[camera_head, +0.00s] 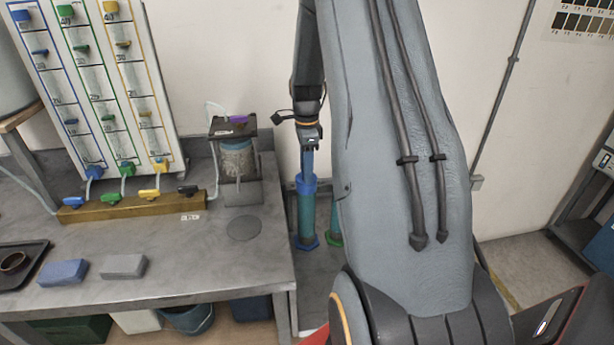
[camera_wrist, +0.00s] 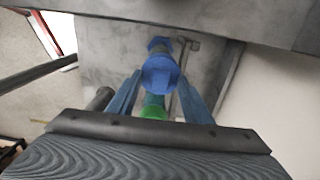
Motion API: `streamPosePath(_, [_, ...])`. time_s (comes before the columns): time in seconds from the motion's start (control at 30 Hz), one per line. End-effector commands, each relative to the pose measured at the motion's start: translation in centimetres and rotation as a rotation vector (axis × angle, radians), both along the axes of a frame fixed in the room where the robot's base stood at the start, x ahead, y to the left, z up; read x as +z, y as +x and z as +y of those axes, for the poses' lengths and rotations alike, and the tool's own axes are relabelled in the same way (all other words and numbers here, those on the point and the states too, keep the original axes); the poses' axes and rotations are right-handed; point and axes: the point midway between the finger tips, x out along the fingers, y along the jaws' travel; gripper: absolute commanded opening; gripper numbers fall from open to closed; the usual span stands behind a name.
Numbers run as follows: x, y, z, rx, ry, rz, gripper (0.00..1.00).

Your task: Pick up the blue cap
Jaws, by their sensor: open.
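A teal cylinder (camera_head: 306,215) stands upright beside the bench, with a blue cap (camera_head: 306,184) around its top and a blue foot (camera_head: 306,242). In the wrist view the blue cap (camera_wrist: 161,75) shows between and just beyond my two blue fingers. My gripper (camera_head: 308,168) points down directly above the cylinder. In the wrist view my gripper (camera_wrist: 160,82) is open, with a finger on each side of the cap's line. I cannot tell whether the fingers touch the cap.
A green-footed cylinder (camera_head: 335,239) stands close by on the right; its green part (camera_wrist: 153,110) shows between my fingers. The grey bench (camera_head: 180,270) lies left, with a jar stand (camera_head: 237,160), valve block (camera_head: 130,206) and blue block (camera_head: 62,272). A wall is behind.

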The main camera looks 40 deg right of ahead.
Motion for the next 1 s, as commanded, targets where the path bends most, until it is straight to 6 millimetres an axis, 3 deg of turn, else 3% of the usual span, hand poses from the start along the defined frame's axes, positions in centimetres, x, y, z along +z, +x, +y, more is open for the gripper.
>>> streamPosePath(0.23, [-0.1,0.0,0.0,0.0,0.0,-0.001,0.45])
streamPosePath(0.5, [-0.1,0.0,0.0,0.0,0.0,-0.001,0.01])
streamPosePath(0.77, [0.1,0.0,0.0,0.0,0.0,-0.001,0.01])
streamPosePath(1.0, [3.1,0.2,-0.1,0.0,-0.003,-0.006,0.01])
